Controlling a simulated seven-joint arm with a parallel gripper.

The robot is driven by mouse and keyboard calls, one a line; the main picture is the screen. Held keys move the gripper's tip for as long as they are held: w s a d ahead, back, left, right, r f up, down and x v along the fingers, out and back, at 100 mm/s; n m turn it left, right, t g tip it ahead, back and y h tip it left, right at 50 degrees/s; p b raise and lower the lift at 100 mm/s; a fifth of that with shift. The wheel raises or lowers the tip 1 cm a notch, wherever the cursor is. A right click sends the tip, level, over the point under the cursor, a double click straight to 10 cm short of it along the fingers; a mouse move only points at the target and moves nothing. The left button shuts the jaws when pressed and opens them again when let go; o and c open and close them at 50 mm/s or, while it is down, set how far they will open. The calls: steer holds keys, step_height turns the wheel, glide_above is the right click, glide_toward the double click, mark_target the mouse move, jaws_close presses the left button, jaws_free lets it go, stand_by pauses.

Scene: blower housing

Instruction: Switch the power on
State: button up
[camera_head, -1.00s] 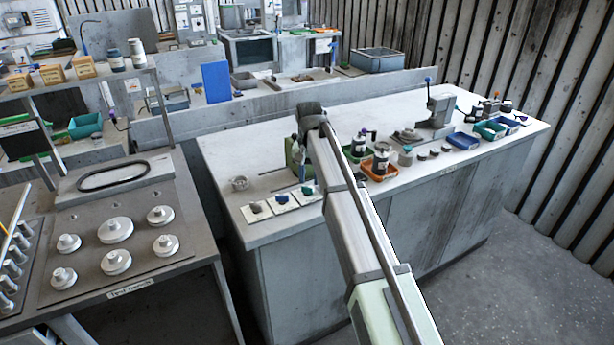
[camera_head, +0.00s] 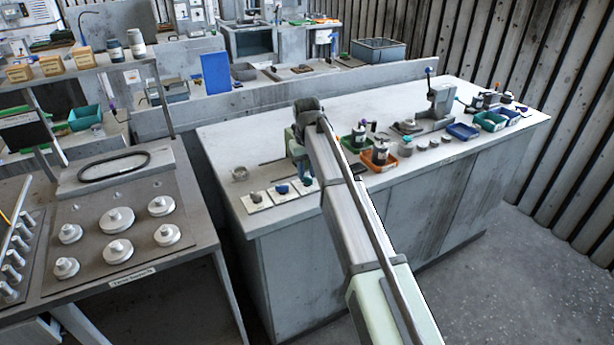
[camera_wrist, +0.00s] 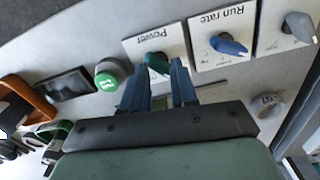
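The Power knob (camera_wrist: 157,64) is teal-green and stands on a white plate lettered "Power" (camera_wrist: 155,38), upside down in the wrist view. My gripper (camera_wrist: 160,74) has its two blue fingers apart, with the tips at either side of the Power knob. I cannot tell whether they touch it. In the head view, my gripper (camera_head: 303,170) is low over the near left end of the bench, and it mostly hides the Power plate. The blue Run rate knob (camera_wrist: 228,44) is just right of it in the wrist view, and also shows in the head view (camera_head: 283,189).
A grey knob (camera_wrist: 300,26) on a third plate stands beyond Run rate. A green button (camera_wrist: 110,74) and a dark rectangular panel (camera_wrist: 66,88) lie to the left. An orange tray (camera_head: 379,161) holds items on the bench (camera_head: 245,150). A small round part (camera_wrist: 265,103) sits at the right.

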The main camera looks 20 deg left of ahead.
mark_target(307, 181)
steer(key=n, duration=0.3)
steer(key=f+n, duration=0.1)
steer(key=n, duration=0.3)
steer(key=shift+f, duration=0.1)
steer(key=shift+w+a+f+n, duration=0.1)
steer(key=shift+w+f+n, duration=0.2)
steer(key=shift+n, duration=0.1)
steer(key=shift+s+r+n, duration=0.15)
steer(key=shift+r+n, duration=0.15)
steer(key=shift+f, duration=0.65)
jaws_close()
